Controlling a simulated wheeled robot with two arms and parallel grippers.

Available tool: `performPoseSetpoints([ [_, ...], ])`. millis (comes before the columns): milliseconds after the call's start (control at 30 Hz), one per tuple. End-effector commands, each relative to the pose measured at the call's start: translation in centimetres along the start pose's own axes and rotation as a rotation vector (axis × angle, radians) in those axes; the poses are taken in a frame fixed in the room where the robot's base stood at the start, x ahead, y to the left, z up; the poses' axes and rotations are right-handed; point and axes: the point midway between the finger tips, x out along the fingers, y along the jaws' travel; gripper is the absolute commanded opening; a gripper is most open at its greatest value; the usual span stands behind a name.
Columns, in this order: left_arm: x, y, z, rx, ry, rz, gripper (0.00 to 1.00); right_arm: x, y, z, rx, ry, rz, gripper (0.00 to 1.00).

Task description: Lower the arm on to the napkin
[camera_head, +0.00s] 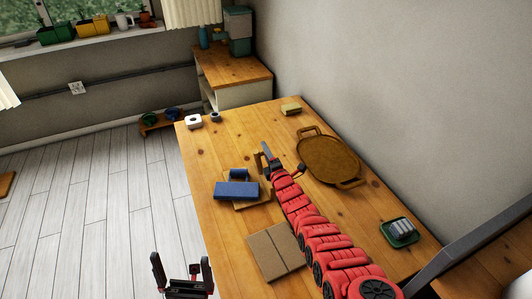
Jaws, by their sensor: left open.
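No napkin can be named for certain. A flat blue folded piece (236,191) lies on a tan board at the left of the wooden table (215,255), with a small blue roll (239,173) behind it. A flat tan square with a crease (275,251) lies nearer, left of my red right arm. My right gripper (276,160) is low over the table's middle, right of the blue piece and beside a small tan piece (258,163); its finger gap is unclear. My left gripper (182,272) is open and empty at the bottom, left of the table, with its fingers pointing up.
A brown oval tray with handles (329,158) lies right of my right gripper. A green dish with a grey-white item (399,231) is at the right edge. A yellowish block (291,109) and a white item (193,122) are at the back. The table's near left is bare.

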Motion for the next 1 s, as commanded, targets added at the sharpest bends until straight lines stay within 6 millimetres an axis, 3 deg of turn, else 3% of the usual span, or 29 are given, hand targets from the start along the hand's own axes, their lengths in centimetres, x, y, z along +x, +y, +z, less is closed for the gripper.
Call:
performPoseSetpoints([
  [33, 0.00, 0.00, 0.00, 0.000, 0.000, 0.000, 1.00, 0.00, 0.01, 0.01, 0.000, 0.000, 0.000, 0.35],
  [233, 0.00, 0.00, 0.00, 0.000, 0.000, 0.000, 1.00, -0.01, -0.01, 0.00, 0.000, 0.000, 0.000, 0.00],
  [1000, -0.01, 0.00, 0.00, 0.000, 0.000, 0.000, 1.00, -0.02, -0.07, -0.02, 0.000, 0.000, -0.001, 0.00],
])
